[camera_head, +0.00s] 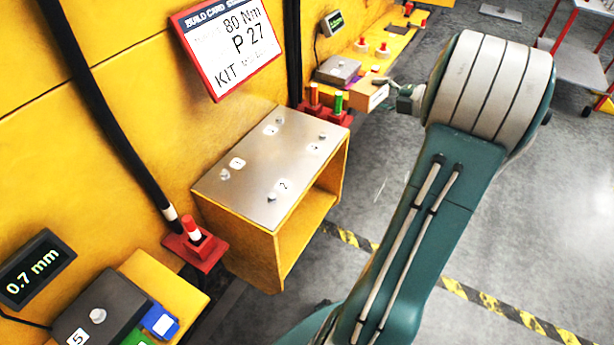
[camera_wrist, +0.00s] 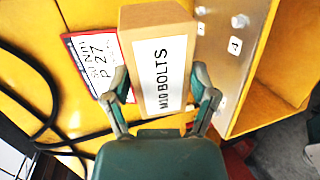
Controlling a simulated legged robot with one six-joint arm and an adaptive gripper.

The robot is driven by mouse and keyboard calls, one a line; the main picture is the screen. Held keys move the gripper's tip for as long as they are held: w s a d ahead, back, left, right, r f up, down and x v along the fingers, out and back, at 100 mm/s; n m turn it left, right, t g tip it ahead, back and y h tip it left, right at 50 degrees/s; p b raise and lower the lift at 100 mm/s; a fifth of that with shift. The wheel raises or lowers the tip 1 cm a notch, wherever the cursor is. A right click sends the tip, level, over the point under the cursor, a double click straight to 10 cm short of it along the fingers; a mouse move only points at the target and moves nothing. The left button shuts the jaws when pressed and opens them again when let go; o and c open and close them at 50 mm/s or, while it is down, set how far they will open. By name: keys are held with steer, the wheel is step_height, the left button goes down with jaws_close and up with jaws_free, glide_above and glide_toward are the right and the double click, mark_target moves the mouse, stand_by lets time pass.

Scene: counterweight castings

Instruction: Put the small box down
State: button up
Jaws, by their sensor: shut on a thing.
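My gripper (camera_wrist: 162,88) is shut on the small cardboard box (camera_wrist: 154,19), with one finger on each side. The box is tan with a white label reading "M10 BOLTS". In the head view the small box (camera_head: 364,98) shows beyond the plate, in front of a yellow bench, and my gripper (camera_head: 390,90) is at its right end. I cannot tell whether the box touches anything below it. My arm hides part of the floor.
A yellow stand with a numbered metal plate (camera_head: 265,165) and bolt heads is at centre; the plate also shows in the wrist view (camera_wrist: 228,62). Red and green pegs (camera_head: 325,102) stand behind it. A build card (camera_head: 228,45) hangs above. Grey floor (camera_head: 560,220) is open at right.

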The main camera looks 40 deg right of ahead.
steer(key=w+f+n+y, duration=0.2)
steer(key=w+f+y, duration=0.1)
steer(key=w+f, duration=0.1)
steer(key=s+a+f, duration=0.1)
steer(key=a+f, duration=0.2)
steer(key=a, duration=0.7)
steer(key=a+f, duration=0.1)
steer(key=f, duration=0.2)
steer(key=a+f, duration=0.2)
steer(key=f, duration=0.1)
steer(key=s+a+f, duration=0.1)
steer(key=a+f, duration=0.1)
steer(key=f, duration=0.1)
steer(key=shift+s+f, duration=0.1)
steer(key=shift+f, duration=0.3)
steer(key=shift+d, duration=0.3)
steer(key=o, duration=1.2)
steer(key=shift+a, duration=0.2)
